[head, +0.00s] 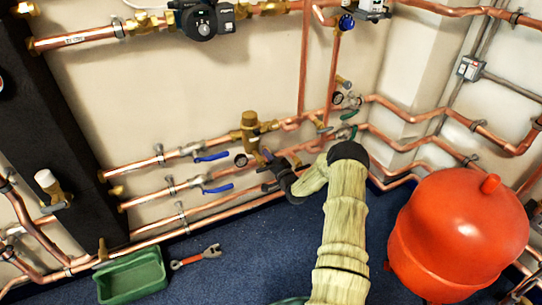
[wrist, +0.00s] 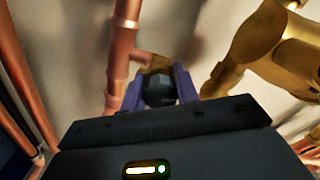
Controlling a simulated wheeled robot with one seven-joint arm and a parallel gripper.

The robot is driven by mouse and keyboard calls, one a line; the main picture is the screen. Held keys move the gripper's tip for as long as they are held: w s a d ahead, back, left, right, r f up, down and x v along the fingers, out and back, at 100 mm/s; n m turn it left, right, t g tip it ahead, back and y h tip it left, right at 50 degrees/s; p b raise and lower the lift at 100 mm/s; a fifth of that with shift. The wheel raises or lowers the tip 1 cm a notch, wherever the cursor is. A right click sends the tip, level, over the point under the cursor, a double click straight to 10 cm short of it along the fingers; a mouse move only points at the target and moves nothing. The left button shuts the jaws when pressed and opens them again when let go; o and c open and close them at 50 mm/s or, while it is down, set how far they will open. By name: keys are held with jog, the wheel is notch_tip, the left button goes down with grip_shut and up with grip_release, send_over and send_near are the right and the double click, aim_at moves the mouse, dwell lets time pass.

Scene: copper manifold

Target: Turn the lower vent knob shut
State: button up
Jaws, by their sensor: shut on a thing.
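A small dark knob (wrist: 161,92) on a brass fitting (wrist: 156,64) sits between the two purple fingers of my gripper (wrist: 160,84) in the wrist view. I take it to be the lower vent knob; how far it is turned cannot be told. My gripper is shut on it, with a finger on each side. In the head view my gripper (head: 267,157) reaches the lower pipes close to the wall, just right of and below a brass valve body (head: 250,127). The knob cannot be made out in that view.
Copper pipes run along the wall, with blue lever handles (head: 212,157) left of my gripper. A red tank (head: 457,235) stands at the right. A green tray (head: 131,277) and a red-handled wrench (head: 197,257) lie on the blue floor. A large brass fitting (wrist: 268,45) is close right of my fingers.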

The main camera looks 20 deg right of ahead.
jog(key=m, duration=0.4)
jog(key=shift+f+m, duration=0.1)
jog(key=shift+m, duration=0.2)
dwell(0.4)
jog(key=o, duration=1)
jog(key=shift+w, duration=0.1)
jog(key=shift+c, duration=0.2)
jog(key=shift+s+p, duration=0.35)
jog(key=shift+s, duration=0.05)
jog(key=s+p, duration=0.4)
jog(key=s, duration=1.2)
jog(key=shift+s+d+p, duration=0.35)
jog(key=shift+s, duration=0.05)
